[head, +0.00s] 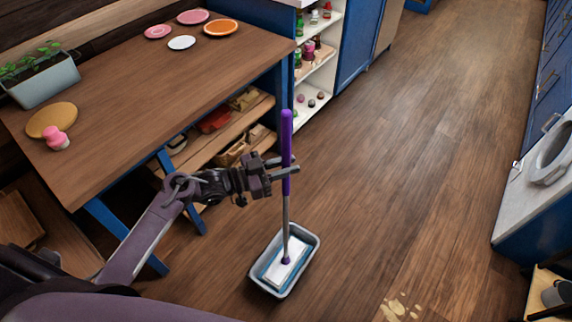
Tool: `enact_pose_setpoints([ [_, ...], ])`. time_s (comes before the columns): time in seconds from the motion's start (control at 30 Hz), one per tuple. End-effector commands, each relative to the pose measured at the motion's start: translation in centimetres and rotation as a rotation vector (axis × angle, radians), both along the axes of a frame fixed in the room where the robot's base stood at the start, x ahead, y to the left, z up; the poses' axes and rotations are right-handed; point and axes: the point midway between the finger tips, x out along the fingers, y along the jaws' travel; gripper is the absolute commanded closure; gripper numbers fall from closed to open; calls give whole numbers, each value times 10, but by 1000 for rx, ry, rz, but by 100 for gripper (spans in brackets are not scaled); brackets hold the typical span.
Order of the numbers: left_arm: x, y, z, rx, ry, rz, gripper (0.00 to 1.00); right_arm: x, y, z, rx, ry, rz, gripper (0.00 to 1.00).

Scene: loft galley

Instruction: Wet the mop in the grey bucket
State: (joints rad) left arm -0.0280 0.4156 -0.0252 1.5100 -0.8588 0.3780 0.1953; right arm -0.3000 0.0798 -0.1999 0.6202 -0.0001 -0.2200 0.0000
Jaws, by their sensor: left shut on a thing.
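My left gripper (284,170) is shut on the mop's purple handle, below its top end. The mop (286,135) stands nearly upright, with a grey lower shaft and a flat white and blue head. The mop head (284,268) shows inside the outline of the grey bucket (312,242), a shallow rectangular tub on the wooden floor. I cannot tell whether the head touches the bucket's bottom, and no water can be made out. My right gripper is not in view.
A wooden table (130,100) with blue legs stands at the left, bearing plates and a planter (45,82). A pale spill (400,308) lies on the floor at the bottom right. A counter with a sink (550,155) is at the right. The floor between is clear.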

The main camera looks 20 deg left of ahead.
Motion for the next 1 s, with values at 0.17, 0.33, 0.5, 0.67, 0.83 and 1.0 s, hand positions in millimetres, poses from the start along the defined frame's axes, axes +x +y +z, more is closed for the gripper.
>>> enact_pose_setpoints([
  [0.17,1,0,19,-2,-4,0,100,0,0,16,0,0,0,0],
  [0.33,0,0,32,-1,-5,-1,100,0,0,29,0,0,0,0],
  [0.5,0,0,46,-2,-5,-1,100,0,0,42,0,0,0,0],
  [0.67,0,0,58,-2,-5,-1,100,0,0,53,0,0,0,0],
  [0.83,1,0,70,-2,-5,-1,100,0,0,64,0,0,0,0],
  [1.0,0,0,70,-2,-4,0,100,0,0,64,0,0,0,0],
])
